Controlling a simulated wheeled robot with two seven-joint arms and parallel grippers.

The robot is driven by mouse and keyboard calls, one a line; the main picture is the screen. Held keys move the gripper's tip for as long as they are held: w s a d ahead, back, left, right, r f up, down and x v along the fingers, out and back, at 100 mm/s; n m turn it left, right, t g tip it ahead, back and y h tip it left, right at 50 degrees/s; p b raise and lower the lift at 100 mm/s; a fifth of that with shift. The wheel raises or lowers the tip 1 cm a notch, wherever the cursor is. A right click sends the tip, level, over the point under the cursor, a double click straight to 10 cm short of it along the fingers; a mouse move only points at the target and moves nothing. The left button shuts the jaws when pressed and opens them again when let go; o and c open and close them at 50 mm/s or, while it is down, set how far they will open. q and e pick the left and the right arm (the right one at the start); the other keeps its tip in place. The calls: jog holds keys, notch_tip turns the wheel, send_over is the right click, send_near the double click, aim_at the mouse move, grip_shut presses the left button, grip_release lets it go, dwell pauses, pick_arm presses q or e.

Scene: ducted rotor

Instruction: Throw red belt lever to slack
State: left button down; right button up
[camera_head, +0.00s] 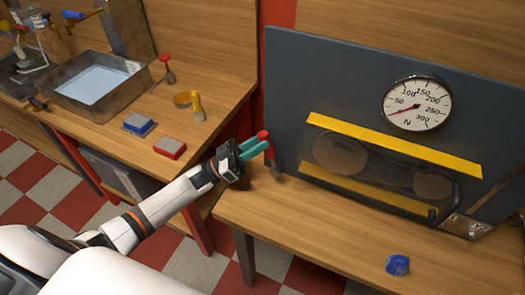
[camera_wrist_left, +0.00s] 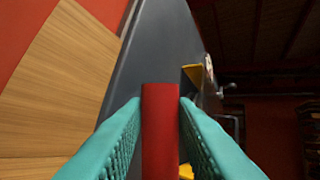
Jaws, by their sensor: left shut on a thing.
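The red belt lever (camera_head: 264,136) stands at the left edge of the dark upright panel (camera_head: 330,75), with its red grip up and a darker stem below. My left gripper (camera_head: 256,147) has teal fingers and is shut on the lever. In the left wrist view the red grip (camera_wrist_left: 160,130) lies between the two teal fingers (camera_wrist_left: 160,135). A round dial gauge (camera_head: 417,103) marked N is on the panel, its needle pointing low and left. Two round pulleys show behind a clear cover between yellow strips (camera_head: 395,145). My right gripper is not in view.
A blue object (camera_head: 397,265) lies on the front bench (camera_head: 310,225). The left bench carries a metal tray (camera_head: 70,98), a blue-edged block (camera_head: 139,124), a red-edged block (camera_head: 170,147) and a yellow-handled tool (camera_head: 197,107). The middle of the front bench is clear.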

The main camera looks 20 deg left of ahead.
pick_arm(q)
jog(key=shift+a+f+n+t, duration=0.2)
jog(key=shift+n+t, duration=0.1)
jog(key=shift+n, duration=0.1)
jog(key=c, duration=1.2)
grip_release()
jog(key=shift+o, duration=0.2)
jog(key=shift+a, duration=0.1)
jog(key=b+v, duration=0.4)
jog(key=v, duration=0.8)
jog(key=shift+b, duration=0.3)
